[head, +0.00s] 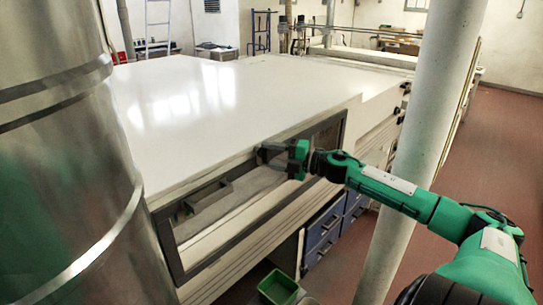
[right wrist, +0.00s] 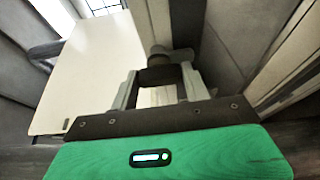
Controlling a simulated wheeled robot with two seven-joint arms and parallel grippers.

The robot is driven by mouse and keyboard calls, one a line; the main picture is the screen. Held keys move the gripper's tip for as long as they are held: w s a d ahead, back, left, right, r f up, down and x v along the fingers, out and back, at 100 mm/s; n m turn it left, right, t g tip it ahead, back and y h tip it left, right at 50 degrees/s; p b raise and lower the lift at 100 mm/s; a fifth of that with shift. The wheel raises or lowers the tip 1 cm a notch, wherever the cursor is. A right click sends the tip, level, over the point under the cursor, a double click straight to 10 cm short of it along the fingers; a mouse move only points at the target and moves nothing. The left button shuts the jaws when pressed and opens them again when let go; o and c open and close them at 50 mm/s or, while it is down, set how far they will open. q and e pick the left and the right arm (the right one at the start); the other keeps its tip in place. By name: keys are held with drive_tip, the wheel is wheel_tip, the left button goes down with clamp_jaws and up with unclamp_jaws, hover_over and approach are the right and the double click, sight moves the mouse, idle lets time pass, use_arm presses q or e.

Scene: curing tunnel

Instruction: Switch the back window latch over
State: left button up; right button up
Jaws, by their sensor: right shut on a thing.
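The curing tunnel's window (head: 187,262) is a dark frame with glass in the near side of the white housing. My right gripper (head: 273,154) is at the window's top edge, near the middle of its length. In the right wrist view, the dark window latch (right wrist: 172,56) lies at the fingertips, with its dark end between the two grey fingers. My right gripper (right wrist: 158,84) is shut on it. In the head view the gripper hides most of the latch, so I cannot tell which way it is turned. My left gripper is not in view.
The housing's white top (head: 230,90) is bare. A large metal cylinder (head: 60,180) fills the left side. A pale column (head: 430,110) stands right, behind my right arm. Blue drawers (head: 324,228) and a green bin (head: 278,287) are below the window. Red floor is open at right.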

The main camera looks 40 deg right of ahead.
drive_tip(key=o, duration=1)
drive_tip(key=shift+s+f, duration=0.1)
drive_tip(key=b+v, duration=0.2)
drive_tip(key=v, duration=1.1)
drive_tip(key=shift+s+d, duration=0.2)
drive_tip(key=shift+s, duration=0.05)
